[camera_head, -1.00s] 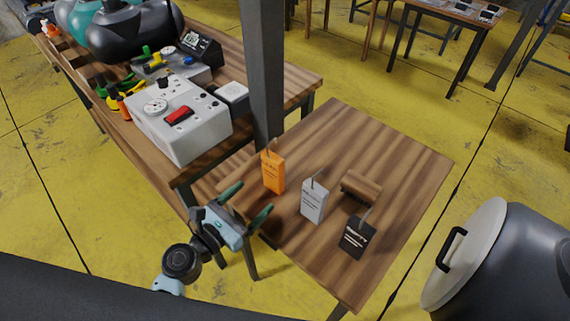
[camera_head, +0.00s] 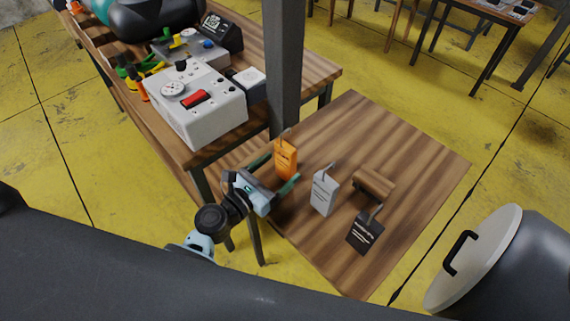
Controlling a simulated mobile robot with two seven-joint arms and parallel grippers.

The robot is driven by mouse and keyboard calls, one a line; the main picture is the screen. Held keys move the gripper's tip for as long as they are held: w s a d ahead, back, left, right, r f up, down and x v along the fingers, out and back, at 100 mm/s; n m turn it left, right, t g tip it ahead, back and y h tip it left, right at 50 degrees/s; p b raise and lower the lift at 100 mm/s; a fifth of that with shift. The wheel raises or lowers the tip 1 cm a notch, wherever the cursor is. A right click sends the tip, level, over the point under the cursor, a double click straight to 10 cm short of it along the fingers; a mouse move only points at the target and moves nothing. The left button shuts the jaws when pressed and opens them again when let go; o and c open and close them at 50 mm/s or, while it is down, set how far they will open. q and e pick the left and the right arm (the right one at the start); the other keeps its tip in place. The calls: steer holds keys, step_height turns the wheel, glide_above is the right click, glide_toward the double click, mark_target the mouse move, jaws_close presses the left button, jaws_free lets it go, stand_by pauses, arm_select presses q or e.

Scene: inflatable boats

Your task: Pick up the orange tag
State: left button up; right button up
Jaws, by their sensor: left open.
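The orange tag (camera_head: 286,159) stands upright on the small wooden table (camera_head: 340,125), near its left edge and close to a dark post. My left gripper (camera_head: 282,171) is open, with its green fingers pointing toward the tag. One finger shows to the left of the tag and the other in front of its lower right. I cannot tell whether either finger touches it. My right gripper does not show.
A grey tag (camera_head: 324,192), a black tag (camera_head: 365,232) and a wooden block (camera_head: 374,184) are right of the orange tag. The dark post (camera_head: 285,70) rises close behind it. A workbench with a grey control box (camera_head: 200,110) stands at left. A lidded drum (camera_head: 500,260) is at lower right.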

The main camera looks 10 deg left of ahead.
mark_target(282, 165)
arm_select(q)
steer(key=x, duration=0.3)
steer(key=shift+w, duration=0.35)
steer(key=c, duration=1.1)
